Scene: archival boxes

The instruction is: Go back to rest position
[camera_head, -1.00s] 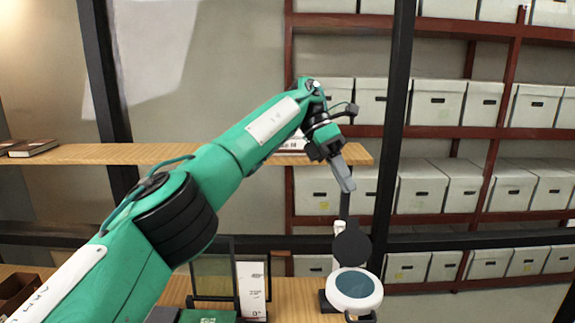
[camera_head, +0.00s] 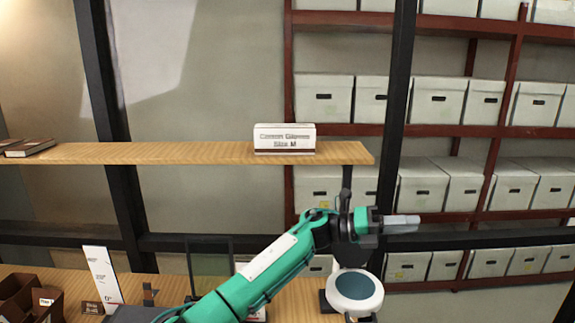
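My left arm comes in from the bottom of the head view. My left gripper (camera_head: 402,224) points to the right, below the wooden shelf's right end and above a round white device with a dark blue disc (camera_head: 355,286). Its grey fingers show nearly edge-on, so I cannot tell whether they are open or shut. I see no object in them. My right gripper is not in view.
A white box labelled Cotton Gloves Size M (camera_head: 284,139) stands on the upper wooden shelf (camera_head: 190,153). Below are a lower wooden surface (camera_head: 165,287), a dark-framed panel (camera_head: 210,268) and brown boxes (camera_head: 15,295). Red racks with archival boxes (camera_head: 436,100) stand behind dark posts.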

